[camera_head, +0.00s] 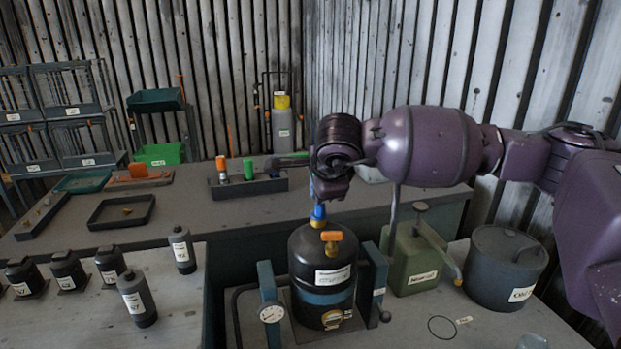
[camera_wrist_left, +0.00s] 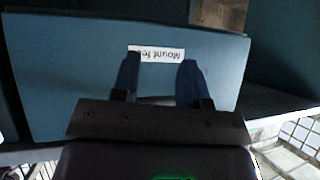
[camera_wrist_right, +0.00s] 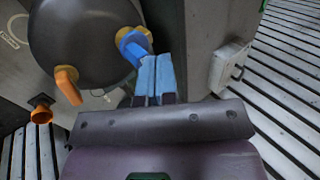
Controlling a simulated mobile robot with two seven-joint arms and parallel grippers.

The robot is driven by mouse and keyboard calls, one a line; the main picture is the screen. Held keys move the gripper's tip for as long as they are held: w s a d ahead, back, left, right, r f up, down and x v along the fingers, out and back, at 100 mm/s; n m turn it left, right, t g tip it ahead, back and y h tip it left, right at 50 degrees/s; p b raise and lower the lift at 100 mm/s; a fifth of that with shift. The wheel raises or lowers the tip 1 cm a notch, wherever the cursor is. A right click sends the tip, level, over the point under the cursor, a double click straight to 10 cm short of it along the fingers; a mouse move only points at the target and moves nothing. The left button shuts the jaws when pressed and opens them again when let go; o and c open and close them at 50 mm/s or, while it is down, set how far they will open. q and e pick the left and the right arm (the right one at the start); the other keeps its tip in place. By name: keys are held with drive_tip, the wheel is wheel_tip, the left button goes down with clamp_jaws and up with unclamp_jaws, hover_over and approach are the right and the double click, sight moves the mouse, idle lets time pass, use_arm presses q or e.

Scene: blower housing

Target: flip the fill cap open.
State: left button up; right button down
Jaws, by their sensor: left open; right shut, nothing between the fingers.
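The black tank (camera_head: 322,262) stands upright in a frame with blue-grey posts. On its top is a small blue cap (camera_head: 318,214) on a yellow base; I take it as the fill cap. The right wrist view shows the blue cap (camera_wrist_right: 134,47) beside the tips of my right gripper (camera_wrist_right: 149,60). That gripper (camera_head: 319,204) is shut and empty, above the tank top. Whether it touches the cap I cannot tell. An orange handle (camera_head: 331,236) sits on the tank nearer the camera. My left gripper (camera_wrist_left: 158,75) is open before a blue panel (camera_wrist_left: 70,60), outside the head view.
A green can (camera_head: 415,258) with a lever and a dark round canister (camera_head: 507,268) stand right of the tank. A gauge (camera_head: 271,312) is on the left front post. Several dark bottles stand at left. A black tray (camera_head: 121,211) lies on the back bench.

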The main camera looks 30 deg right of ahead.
drive_tip(key=shift+r, duration=0.2)
drive_tip(key=shift+r+p, duration=0.35)
drive_tip(key=shift+r, duration=0.4)
use_arm(q)
drive_tip(key=shift+w+r, duration=0.15)
drive_tip(key=shift+r, duration=0.35)
use_arm(e)
wheel_tip(320, 180, up, 4)
drive_tip(key=shift+d+r+p, duration=0.1)
drive_tip(key=shift+p, duration=0.7)
use_arm(q)
drive_tip(key=shift+s+a+r, duration=0.3)
drive_tip(key=shift+a+r, duration=0.2)
drive_tip(key=shift+a, duration=0.1)
use_arm(e)
drive_tip(key=s+a+r, duration=0.2)
drive_tip(key=s+r, duration=0.2)
drive_tip(key=s, duration=0.4)
drive_tip(key=shift+s+a+r, duration=0.2)
drive_tip(key=shift+s, duration=0.05)
